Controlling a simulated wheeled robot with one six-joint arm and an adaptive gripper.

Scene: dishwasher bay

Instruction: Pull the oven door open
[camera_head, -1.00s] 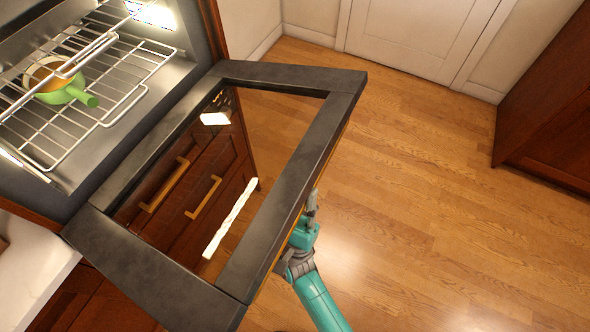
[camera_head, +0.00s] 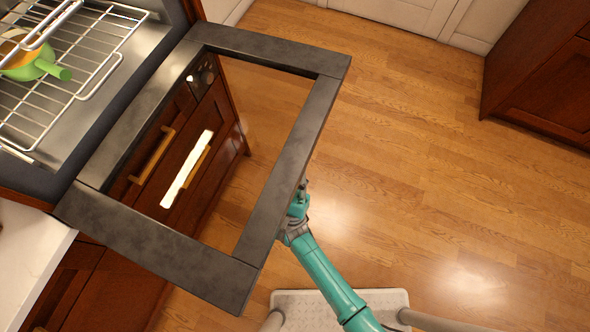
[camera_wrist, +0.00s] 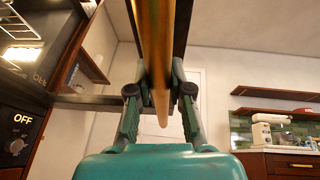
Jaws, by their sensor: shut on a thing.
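The oven door (camera_head: 262,228) is folded down and stands wide open, its dark frame and reflective glass facing up in the head view. My gripper (camera_head: 302,190) is at the door's outer edge, partly hidden beneath it. In the wrist view my gripper (camera_wrist: 160,85) has its two fingers on either side of the brass-coloured door handle (camera_wrist: 153,35) and is shut on it. The oven cavity (camera_head: 110,75) is exposed at the upper left.
Inside the oven, a wire rack (camera_head: 85,60) holds a green-handled pan (camera_head: 45,68). A white counter (camera_head: 25,250) is at the lower left. A dark wooden cabinet (camera_head: 545,85) stands at the upper right. The wooden floor (camera_head: 420,190) between is clear.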

